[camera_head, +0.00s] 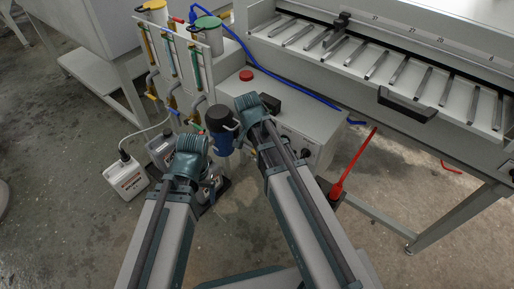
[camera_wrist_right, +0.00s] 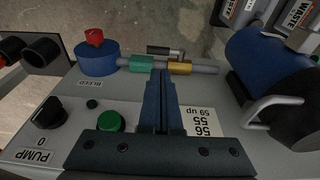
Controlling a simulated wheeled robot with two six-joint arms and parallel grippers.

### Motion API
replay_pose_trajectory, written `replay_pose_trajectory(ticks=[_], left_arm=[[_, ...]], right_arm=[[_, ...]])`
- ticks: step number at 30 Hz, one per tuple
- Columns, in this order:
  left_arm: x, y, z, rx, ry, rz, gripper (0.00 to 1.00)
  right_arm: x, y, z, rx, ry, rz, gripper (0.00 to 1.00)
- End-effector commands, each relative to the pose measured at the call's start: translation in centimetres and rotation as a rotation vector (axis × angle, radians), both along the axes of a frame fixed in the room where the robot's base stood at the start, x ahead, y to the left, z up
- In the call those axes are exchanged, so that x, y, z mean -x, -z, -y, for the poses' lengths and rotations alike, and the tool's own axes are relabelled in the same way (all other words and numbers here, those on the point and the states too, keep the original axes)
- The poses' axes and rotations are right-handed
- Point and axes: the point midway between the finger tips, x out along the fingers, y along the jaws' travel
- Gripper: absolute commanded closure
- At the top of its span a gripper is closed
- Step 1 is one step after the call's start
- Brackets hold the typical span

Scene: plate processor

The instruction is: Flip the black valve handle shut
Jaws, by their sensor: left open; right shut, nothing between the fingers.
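The black valve handle (camera_wrist_right: 165,52) is a short lever with a dark grip and a pale metal end. In the right wrist view it lies beside a pipe, between a green fitting (camera_wrist_right: 141,64) and a yellow fitting (camera_wrist_right: 180,67). My right gripper (camera_wrist_right: 163,78) is shut and empty, its dark fingers pointing at the pipe just short of the handle. In the head view the right wrist hides its fingers and the valve. My left gripper (camera_head: 209,185) is open and empty, low over the floor left of the machine, partly hidden by its own wrist.
A blue cylinder with a red knob (camera_wrist_right: 94,38), a green button (camera_wrist_right: 111,121) and a black PUMP knob (camera_wrist_right: 45,116) are to the left.

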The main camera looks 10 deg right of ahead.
Motion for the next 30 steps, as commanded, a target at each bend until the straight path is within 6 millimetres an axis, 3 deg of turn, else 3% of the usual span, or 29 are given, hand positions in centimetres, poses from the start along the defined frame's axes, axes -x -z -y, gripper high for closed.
replay_pose_trajectory(ticks=[1, 15, 21, 30], left_arm=[[0.0, 1.6, 0.0, -0.001, 0.0, 0.0, 0.16], [-0.1, 8.0, -0.2, -0.011, 0.006, 0.004, 0.16], [-0.1, 9.1, -0.2, -0.008, 0.009, 0.004, 0.16], [-0.1, 8.9, -0.2, -0.008, 0.009, 0.004, 0.16]], right_arm=[[-0.1, 1.6, 0.1, 0.0, 0.001, 0.0, 1.0], [-0.9, 8.0, 1.2, 0.0, 0.0, 0.0, 1.0], [-1.0, 9.1, 1.4, 0.0, 0.0, 0.001, 1.0], [-1.1, 8.9, 1.4, 0.001, 0.0, 0.001, 1.0]])
